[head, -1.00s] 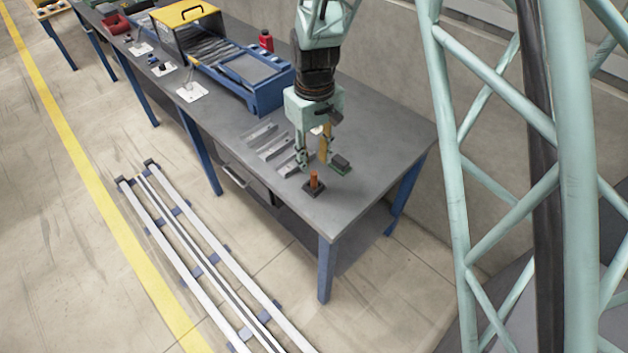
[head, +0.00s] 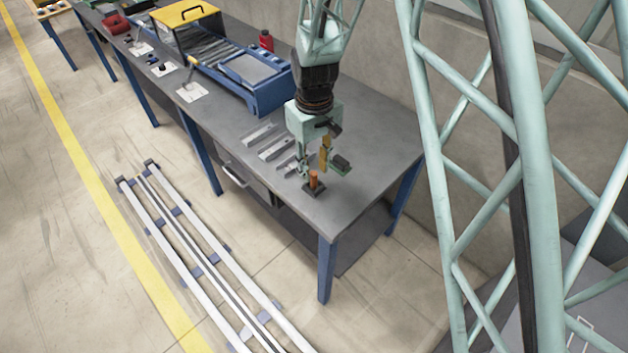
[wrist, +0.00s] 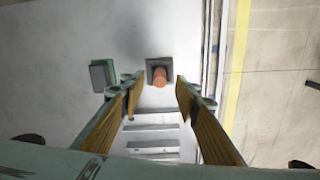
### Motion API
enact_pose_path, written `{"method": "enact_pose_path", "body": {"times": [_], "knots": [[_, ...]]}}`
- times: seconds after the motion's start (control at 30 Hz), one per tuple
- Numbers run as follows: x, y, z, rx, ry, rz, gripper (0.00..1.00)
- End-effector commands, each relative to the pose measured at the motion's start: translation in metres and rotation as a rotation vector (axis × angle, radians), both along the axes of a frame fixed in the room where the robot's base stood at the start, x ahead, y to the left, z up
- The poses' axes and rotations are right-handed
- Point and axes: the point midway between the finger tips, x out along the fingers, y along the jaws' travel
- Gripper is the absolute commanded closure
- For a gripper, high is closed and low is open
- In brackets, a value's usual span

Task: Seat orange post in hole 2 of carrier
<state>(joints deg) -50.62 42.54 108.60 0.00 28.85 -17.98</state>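The orange post (head: 313,178) stands in a dark square base (head: 318,192) near the table's front corner. In the wrist view the post (wrist: 159,79) shows just beyond the gap between my fingertips, roughly centred. My gripper (head: 314,162) is open and empty, above and close to the post; its tan-padded fingers (wrist: 159,90) are apart. Several grey metal bars (head: 277,148) lie side by side on the table behind the post, also below my fingers in the wrist view (wrist: 152,135). I cannot tell which is the carrier, and hole 2 is not discernible.
A dark block with a green edge (head: 341,162) lies just right of the post. A blue machine with a tray (head: 262,90) and a red bottle (head: 266,40) stand farther back. White cards (head: 191,92) lie along the left edge. The table's right front area is clear.

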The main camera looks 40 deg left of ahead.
Motion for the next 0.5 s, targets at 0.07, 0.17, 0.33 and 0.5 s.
{"method": "enact_pose_path", "body": {"times": [0.07,0.17,0.33,0.5], "knots": [[-0.001,0.000,-0.010,-0.001,0.002,0.000,0.71],[-0.001,-0.001,-0.019,-0.001,0.002,0.000,0.71],[0.000,0.000,-0.031,-0.001,0.000,0.000,0.71],[0.000,0.000,-0.034,-0.001,0.000,0.000,0.71]]}}
